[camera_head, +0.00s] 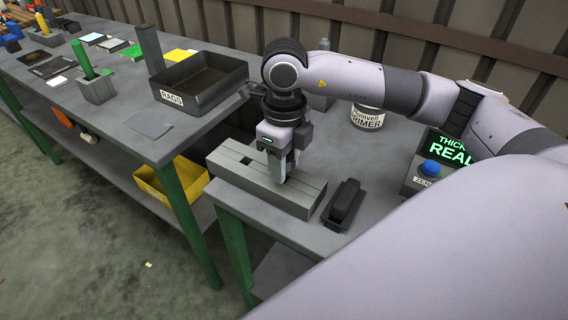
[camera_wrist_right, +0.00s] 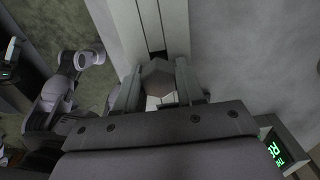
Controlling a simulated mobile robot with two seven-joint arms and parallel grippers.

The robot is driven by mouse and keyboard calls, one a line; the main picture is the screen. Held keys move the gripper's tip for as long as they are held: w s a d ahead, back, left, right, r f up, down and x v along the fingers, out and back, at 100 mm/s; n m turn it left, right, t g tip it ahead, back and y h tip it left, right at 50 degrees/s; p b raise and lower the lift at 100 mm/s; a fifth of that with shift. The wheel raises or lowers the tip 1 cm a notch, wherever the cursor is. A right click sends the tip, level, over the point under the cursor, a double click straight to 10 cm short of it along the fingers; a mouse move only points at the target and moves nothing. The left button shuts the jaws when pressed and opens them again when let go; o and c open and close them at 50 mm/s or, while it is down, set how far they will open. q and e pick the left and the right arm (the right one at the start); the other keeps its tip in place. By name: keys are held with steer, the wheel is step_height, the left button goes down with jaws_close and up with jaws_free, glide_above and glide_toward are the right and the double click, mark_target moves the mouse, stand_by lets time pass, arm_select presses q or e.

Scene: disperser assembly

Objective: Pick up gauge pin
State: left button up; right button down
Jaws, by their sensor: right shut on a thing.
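My right gripper (camera_head: 282,172) points down at the long grey slotted block (camera_head: 232,172) near the front edge of the table. In the right wrist view, the gripper (camera_wrist_right: 160,88) is shut on a grey six-sided piece, which looks like the head of the gauge pin (camera_wrist_right: 157,72). The piece sits between both fingers, in line with the slot of the block (camera_wrist_right: 122,25). Its lower part is hidden, so I cannot tell how deep it sits in the block. In the head view the fingers hide the pin. My left gripper is not in view.
A black device (camera_head: 343,204) lies right of the block. A gauge box (camera_head: 425,175) with a green display and blue button stands farther right. A primer can (camera_head: 367,118) stands behind, and the dark RAGS tray (camera_head: 190,99) stands back left. A yellow bin (camera_head: 172,183) is below.

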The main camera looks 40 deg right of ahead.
step_height(320, 180, up, 10)
steer(key=shift+f, duration=0.1)
step_height(320, 180, up, 9)
steer(key=p, duration=0.2)
steer(key=shift+n, duration=0.3)
